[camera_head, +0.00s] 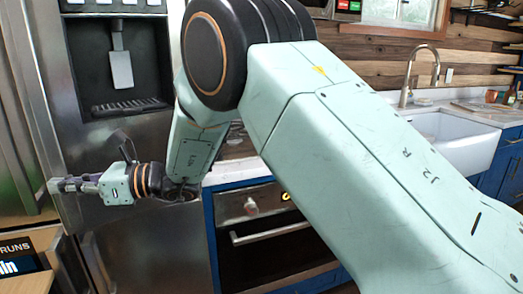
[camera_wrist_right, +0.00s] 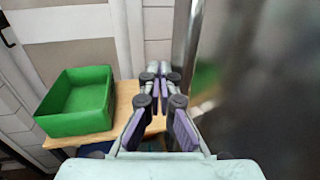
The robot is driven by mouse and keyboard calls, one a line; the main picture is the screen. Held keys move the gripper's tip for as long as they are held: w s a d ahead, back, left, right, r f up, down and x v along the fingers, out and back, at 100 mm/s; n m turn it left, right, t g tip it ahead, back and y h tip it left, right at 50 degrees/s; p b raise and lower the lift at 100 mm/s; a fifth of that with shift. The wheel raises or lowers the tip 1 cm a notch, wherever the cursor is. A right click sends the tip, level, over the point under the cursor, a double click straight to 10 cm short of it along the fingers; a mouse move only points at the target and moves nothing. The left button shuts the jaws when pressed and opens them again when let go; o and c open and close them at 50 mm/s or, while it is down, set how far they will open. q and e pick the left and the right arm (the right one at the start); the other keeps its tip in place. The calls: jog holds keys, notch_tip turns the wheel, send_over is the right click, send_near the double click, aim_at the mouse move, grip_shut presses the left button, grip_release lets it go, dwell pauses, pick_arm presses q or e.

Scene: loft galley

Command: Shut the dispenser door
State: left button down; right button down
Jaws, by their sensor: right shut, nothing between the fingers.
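The dispenser door (camera_head: 148,235) is a tall steel panel at the left of the head view, with a dark dispenser recess (camera_head: 115,62) in its upper part. Its left edge shows as a lighter upright strip; how far it stands open is hard to tell. My right gripper (camera_head: 52,185) is in front of the door, shut and empty, with its fingers pointing left across that edge. In the right wrist view my right gripper (camera_wrist_right: 160,72) has its fingertips together, just left of the steel door (camera_wrist_right: 245,80). Contact with the door cannot be told. My left gripper is not in view.
A green bin (camera_wrist_right: 78,100) sits on a wooden surface (camera_wrist_right: 100,132) left of the fingers. Another steel panel (camera_head: 18,150) stands at the far left. My right arm hides much of the middle. An oven (camera_head: 275,240) and a white sink (camera_head: 455,140) are to the right.

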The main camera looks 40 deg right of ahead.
aim_at(46, 175)
jog(key=w, duration=0.2)
jog(key=w+a, duration=0.1)
jog(key=w, duration=0.1)
jog(key=shift+w+f+b, duration=0.1)
jog(key=shift+w+b, duration=0.1)
jog(key=shift+b, duration=0.15)
jog(key=shift+w+a+m+t+h, duration=0.15)
jog(key=shift+w+m+t+h, duration=0.2)
jog(key=shift+w+t, duration=0.15)
jog(key=shift+w+a+m+t+h, duration=0.15)
jog(key=shift+w+m+t+h, duration=0.1)
jog(key=shift+w+m+t, duration=0.25)
jog(key=shift+w+d, duration=0.1)
jog(key=shift+w, duration=0.3)
